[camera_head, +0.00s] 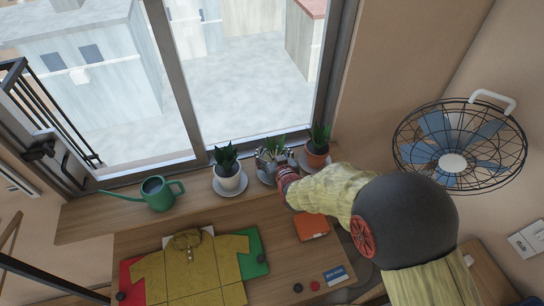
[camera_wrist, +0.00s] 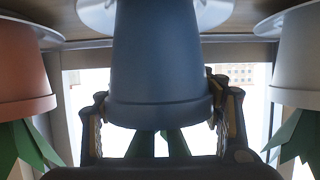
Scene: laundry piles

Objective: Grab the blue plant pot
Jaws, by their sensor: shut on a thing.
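The blue plant pot (camera_wrist: 160,65) fills the middle of the wrist view, which is upside down, with its green leaves below the rim. My gripper (camera_wrist: 160,118) has one finger on each side of the pot near its rim and is shut on it. In the head view the pot's plant (camera_head: 271,149) stands between two other pots on the window shelf, and my gripper (camera_head: 279,166) is at it. My arm hides part of the pot there. The pot appears upright, on or just above its white saucer (camera_wrist: 205,12); I cannot tell which.
A white pot (camera_head: 229,177) stands close on the left and a terracotta pot (camera_head: 317,153) close on the right. A green watering can (camera_head: 158,194) is further left. A yellow shirt (camera_head: 190,272) and an orange book (camera_head: 312,227) lie on the table. A fan (camera_head: 460,146) is on the right.

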